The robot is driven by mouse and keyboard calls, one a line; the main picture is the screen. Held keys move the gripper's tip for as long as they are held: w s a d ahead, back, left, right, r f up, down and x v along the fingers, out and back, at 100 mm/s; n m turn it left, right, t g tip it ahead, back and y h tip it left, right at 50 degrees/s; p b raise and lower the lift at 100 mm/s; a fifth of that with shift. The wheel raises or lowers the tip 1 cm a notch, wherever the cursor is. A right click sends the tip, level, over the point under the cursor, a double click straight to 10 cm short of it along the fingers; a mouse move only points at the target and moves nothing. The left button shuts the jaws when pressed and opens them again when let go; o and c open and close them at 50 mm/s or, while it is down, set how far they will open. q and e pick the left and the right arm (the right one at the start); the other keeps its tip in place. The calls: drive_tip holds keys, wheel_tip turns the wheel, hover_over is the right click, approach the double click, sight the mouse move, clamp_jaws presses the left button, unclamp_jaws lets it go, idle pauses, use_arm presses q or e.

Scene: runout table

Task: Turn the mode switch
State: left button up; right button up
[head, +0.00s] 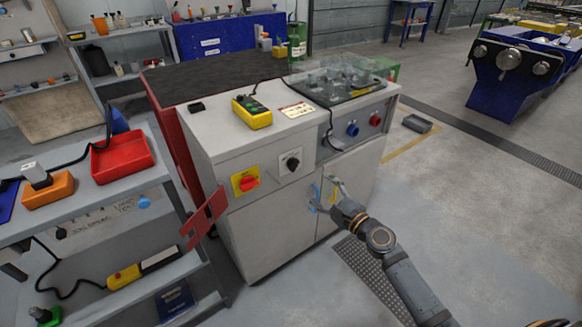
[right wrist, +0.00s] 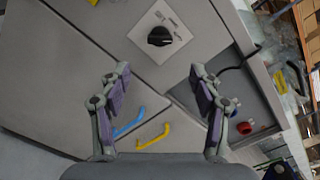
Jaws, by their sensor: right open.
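The mode switch (head: 291,163) is a black rotary knob on a pale square plate on the front of the grey cabinet (head: 240,150). In the right wrist view the mode switch (right wrist: 159,37) shows near the top centre, beyond the fingertips. Its small plate marks are too blurred to read. My right gripper (head: 325,192) is in front of the cabinet doors, below and to the right of the switch. In the right wrist view its two fingers (right wrist: 159,75) are spread wide with nothing between them, apart from the switch. My left gripper is not in view.
Blue (right wrist: 128,122) and yellow (right wrist: 153,136) door handles are below. Blue (head: 352,129) and red (head: 375,119) knobs are to the right. A red flap (head: 205,217) juts out at left.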

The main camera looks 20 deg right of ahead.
sight(296, 167)
drive_tip(key=x, duration=1)
drive_tip(key=shift+a+r+p, duration=0.1)
drive_tip(key=shift+a+p, duration=0.1)
drive_tip(key=shift+p, duration=0.2)
drive_tip(key=c, duration=1.2)
